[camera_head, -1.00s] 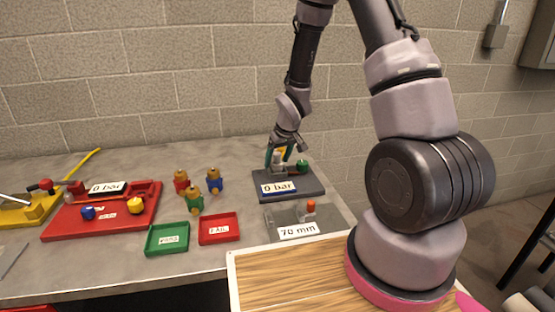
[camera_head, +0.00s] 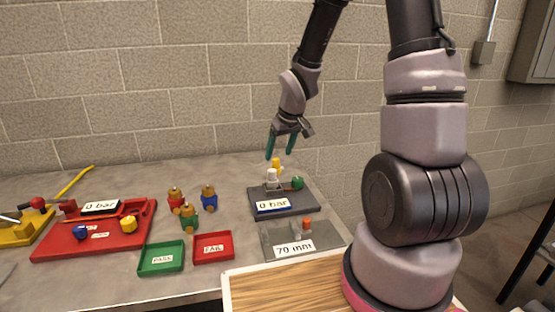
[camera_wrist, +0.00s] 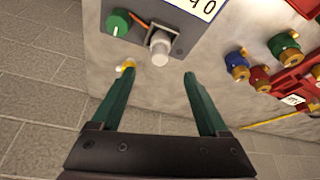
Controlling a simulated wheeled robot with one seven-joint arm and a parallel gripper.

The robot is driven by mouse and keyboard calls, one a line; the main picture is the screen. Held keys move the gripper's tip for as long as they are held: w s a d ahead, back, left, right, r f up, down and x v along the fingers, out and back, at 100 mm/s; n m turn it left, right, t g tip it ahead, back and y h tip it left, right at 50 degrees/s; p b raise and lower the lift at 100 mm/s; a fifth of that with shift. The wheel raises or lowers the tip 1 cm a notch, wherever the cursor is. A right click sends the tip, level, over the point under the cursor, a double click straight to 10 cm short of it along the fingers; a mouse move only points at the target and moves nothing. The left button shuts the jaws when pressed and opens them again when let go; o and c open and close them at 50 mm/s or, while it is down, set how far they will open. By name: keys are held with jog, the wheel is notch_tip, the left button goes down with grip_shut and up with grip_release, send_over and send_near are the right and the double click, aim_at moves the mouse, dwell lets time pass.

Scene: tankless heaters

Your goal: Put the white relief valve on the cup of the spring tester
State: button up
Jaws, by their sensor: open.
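The white relief valve (camera_head: 271,176) stands upright on a grey seat on the dark grey tester (camera_head: 308,198), at the back right of the bench. In the wrist view the valve (camera_wrist: 160,50) is seated on the tester's grey block (camera_wrist: 161,35), beside a green knob (camera_wrist: 118,22). I cannot tell how deep it sits. My gripper (camera_head: 278,154) is open and empty above and behind the tester, apart from the valve. In the wrist view the valve lies beyond the gap between my fingertips (camera_wrist: 159,73).
A yellow item (camera_head: 276,162) is just behind the white valve. A plate labelled 70 mm (camera_head: 270,240) lies in front of the tester. Several coloured valves (camera_head: 189,215), a green tray (camera_head: 146,264), a red tray (camera_head: 198,255) and a red rig (camera_head: 60,246) stand left.

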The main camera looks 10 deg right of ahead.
jog(key=s+d+r+m+t+h, duration=0.15)
jog(key=s+r, duration=0.25)
jog(key=r, duration=0.4)
jog(key=s+d+r+m+y, duration=0.1)
jog(key=s+d+r+m, duration=0.3)
jog(key=r, duration=0.5)
jog(key=s+r+m, duration=0.1)
jog(key=s+r, duration=0.3)
jog(key=s, duration=0.2)
jog(key=s+a+r+m+t+y, duration=0.1)
jog(key=s+r, duration=0.3)
jog(key=s, duration=0.3)
jog(key=shift+r, duration=0.15)
